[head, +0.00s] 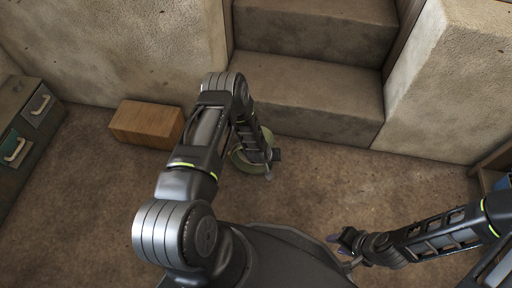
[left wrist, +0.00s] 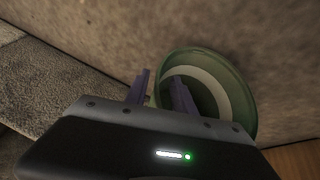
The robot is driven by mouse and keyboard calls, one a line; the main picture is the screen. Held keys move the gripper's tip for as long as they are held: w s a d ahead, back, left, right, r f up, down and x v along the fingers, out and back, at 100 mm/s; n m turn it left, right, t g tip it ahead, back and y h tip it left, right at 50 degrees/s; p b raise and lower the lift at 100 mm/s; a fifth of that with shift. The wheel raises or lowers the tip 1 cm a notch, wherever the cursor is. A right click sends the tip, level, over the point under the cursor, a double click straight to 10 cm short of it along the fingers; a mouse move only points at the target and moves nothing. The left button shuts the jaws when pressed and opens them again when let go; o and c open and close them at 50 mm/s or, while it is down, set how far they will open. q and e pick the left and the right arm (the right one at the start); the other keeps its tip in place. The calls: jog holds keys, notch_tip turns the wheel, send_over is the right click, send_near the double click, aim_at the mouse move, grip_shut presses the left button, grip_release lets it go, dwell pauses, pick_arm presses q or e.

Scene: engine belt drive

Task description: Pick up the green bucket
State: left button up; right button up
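The green bucket (head: 240,162) stands on the floor in front of the steps in the head view, partly hidden by my left arm. In the left wrist view the bucket (left wrist: 238,88) shows its round rim and pale inner band. My left gripper (left wrist: 160,90) is at the near-left side of the rim there. Its purple fingers are apart, one outside the bucket and one over or inside its opening, with the wall between them. I cannot tell whether either finger touches it. My right gripper (head: 338,240) is low at the right, away from the bucket; its opening is unclear.
A wooden block (head: 147,124) lies against the wall left of the bucket. Stone steps (head: 310,95) rise behind it. A green drawer cabinet (head: 25,125) stands at the far left. The floor (head: 400,190) at the right is mostly clear.

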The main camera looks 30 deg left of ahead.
pick_arm(q)
grip_shut()
dwell(0.3)
dwell(1.2)
